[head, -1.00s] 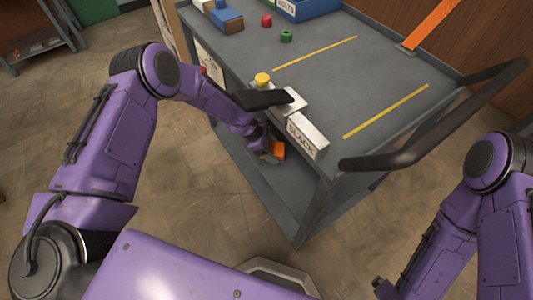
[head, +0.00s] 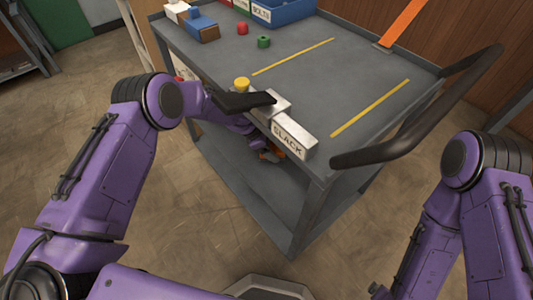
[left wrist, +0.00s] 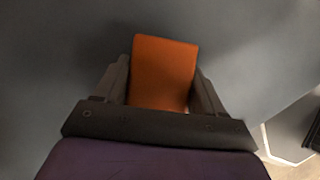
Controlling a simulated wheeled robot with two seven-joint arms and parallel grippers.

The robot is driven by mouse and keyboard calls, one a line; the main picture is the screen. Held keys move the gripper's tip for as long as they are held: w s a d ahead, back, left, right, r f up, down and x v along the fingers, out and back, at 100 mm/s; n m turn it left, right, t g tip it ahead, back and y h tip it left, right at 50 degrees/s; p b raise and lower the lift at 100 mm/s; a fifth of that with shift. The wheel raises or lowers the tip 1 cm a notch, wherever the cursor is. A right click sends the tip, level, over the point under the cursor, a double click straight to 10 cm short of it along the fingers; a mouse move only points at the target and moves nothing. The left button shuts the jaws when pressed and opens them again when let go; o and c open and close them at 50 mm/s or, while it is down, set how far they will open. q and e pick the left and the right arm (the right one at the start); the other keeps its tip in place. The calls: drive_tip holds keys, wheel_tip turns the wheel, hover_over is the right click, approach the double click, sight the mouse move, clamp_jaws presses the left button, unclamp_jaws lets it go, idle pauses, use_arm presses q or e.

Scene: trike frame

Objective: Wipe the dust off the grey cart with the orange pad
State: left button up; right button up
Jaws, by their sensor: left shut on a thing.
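The grey cart (head: 300,88) stands ahead of me, with a top deck, a lower shelf (head: 235,172) and a dark push handle (head: 430,120). My left gripper (head: 268,152) is at the cart's near side, below the edge of the top deck. In the left wrist view my left gripper (left wrist: 162,95) is shut on the orange pad (left wrist: 163,72), with a grey surface behind it. I cannot make out dust. My right forearm shows at the right, but its gripper is not visible.
On the deck are a blue bin (head: 282,10), a red piece (head: 243,28), a green piece (head: 264,42) and a yellow knob (head: 242,85). A box labelled BLACK (head: 290,136) hangs at the near edge. An orange strap (head: 403,22) rises at the back.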

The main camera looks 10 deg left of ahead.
use_arm(q)
drive_tip(key=shift+w+d, duration=0.1)
drive_tip(key=shift+d, duration=0.3)
